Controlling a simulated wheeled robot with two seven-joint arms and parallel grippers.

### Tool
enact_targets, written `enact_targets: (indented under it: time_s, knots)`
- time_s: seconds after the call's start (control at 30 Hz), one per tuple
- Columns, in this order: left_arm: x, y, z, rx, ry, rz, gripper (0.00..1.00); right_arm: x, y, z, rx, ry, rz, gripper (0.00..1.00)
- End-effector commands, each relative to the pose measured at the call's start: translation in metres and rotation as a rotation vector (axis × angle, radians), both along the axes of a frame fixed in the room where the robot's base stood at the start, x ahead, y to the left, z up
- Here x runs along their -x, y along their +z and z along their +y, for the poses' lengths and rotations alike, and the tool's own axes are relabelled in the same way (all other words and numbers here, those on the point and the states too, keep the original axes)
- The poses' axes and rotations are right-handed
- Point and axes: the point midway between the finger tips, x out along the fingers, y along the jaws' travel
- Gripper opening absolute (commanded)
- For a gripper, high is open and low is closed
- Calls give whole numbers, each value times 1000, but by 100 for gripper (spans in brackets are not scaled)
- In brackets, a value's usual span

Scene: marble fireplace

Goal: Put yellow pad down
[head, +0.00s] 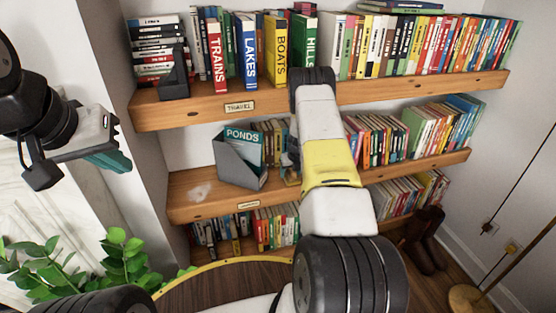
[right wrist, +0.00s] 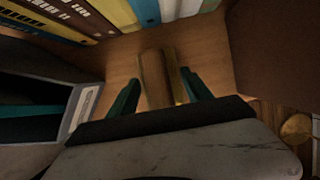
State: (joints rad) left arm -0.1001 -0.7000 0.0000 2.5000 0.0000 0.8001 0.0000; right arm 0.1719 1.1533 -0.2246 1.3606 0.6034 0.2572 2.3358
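The yellow pad (right wrist: 158,80) shows in the right wrist view as a dull tan-yellow block between the teal fingers of my right gripper (right wrist: 160,84). In the head view a small yellowish part of the pad (head: 291,177) shows beside my right arm, which hides most of that gripper. My left gripper (head: 108,160) hangs at the left, away from the shelves, with teal fingers seen from the side; its opening is unclear.
A grey magazine holder (head: 240,165) with a PONDS book stands left of my right gripper on the middle shelf (head: 200,205). Books line the shelf behind and to the right. The upper shelf (head: 200,112) is above. A plant (head: 115,260) is at lower left.

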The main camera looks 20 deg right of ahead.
Motion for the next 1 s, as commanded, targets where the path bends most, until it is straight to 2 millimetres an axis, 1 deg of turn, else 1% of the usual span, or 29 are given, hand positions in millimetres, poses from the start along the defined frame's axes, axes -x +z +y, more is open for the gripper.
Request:
enact_targets:
  time_s: [0.03,0.07,0.1,0.37,0.47,0.57,0.9,1.0]
  knots:
    - [0,0,0,0,0,0,0,0,0,0,0,0,0,69]
    - [0,0,0,0,0,0,0,0,0,0,0,0,0,75]
    - [0,0,0,0,0,0,0,0,0,0,0,0,0,77]
    - [0,0,0,0,0,0,0,0,1,0,0,0,0,77]
    - [0,0,0,0,0,0,0,0,5,0,0,1,-1,77]
    - [0,0,0,0,0,0,0,4,17,-1,1,-1,-2,77]
    - [0,0,0,0,0,0,0,32,83,0,2,0,-3,77]
    - [0,0,0,0,0,0,0,38,97,0,1,1,-2,77]
